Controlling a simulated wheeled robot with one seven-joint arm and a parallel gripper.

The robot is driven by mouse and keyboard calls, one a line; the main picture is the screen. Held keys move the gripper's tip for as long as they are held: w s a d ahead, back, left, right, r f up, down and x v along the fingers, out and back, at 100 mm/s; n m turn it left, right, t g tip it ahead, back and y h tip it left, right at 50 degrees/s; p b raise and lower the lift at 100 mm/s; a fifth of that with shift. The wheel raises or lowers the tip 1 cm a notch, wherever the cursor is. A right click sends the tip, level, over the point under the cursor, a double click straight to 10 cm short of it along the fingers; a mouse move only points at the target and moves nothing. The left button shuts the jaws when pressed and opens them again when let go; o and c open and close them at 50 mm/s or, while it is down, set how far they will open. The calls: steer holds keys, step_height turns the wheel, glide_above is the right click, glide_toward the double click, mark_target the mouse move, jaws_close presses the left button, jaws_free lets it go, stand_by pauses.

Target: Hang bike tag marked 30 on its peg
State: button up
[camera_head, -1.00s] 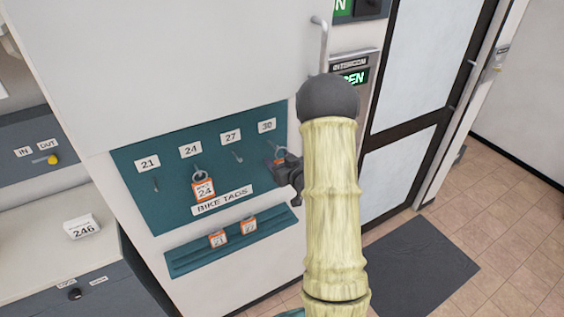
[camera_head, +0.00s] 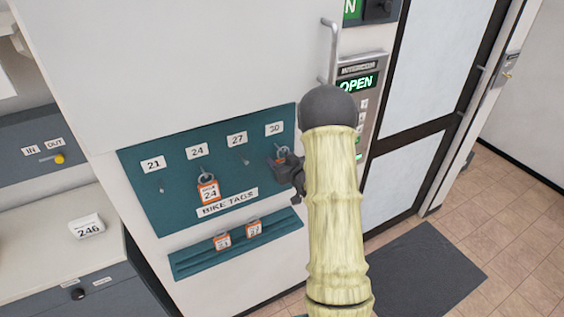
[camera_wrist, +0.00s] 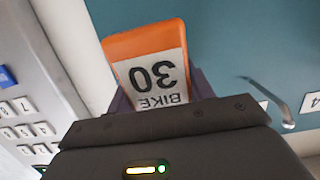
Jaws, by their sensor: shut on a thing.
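My gripper (camera_head: 288,168) is shut on the orange bike tag marked 30, at the right end of the teal peg board (camera_head: 160,208). In the wrist view the tag (camera_wrist: 158,72) appears upside down between my fingers, with its white label facing the camera. The peg label 30 (camera_head: 274,129) is just above my gripper in the head view. A ring shows at the gripper, below that label. The peg under it is hidden or too small to make out, so I cannot tell whether the ring is around it.
Tag 24 (camera_head: 208,191) hangs under label 24. Tags 21 (camera_head: 223,241) and 27 (camera_head: 254,229) stand on the teal ledge (camera_head: 190,264) below. The pegs under 21 and 27 are bare.

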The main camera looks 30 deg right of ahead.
steer(key=shift+w+a+f, duration=0.1)
steer(key=shift+a+f, duration=0.1)
steer(key=shift+a, duration=0.05)
steer(key=shift+d, duration=0.1)
stand_by(0.4)
steer(key=o, duration=1.1)
steer(key=shift+c, duration=0.2)
steer(key=b+v, duration=0.8)
steer(key=v, duration=0.9)
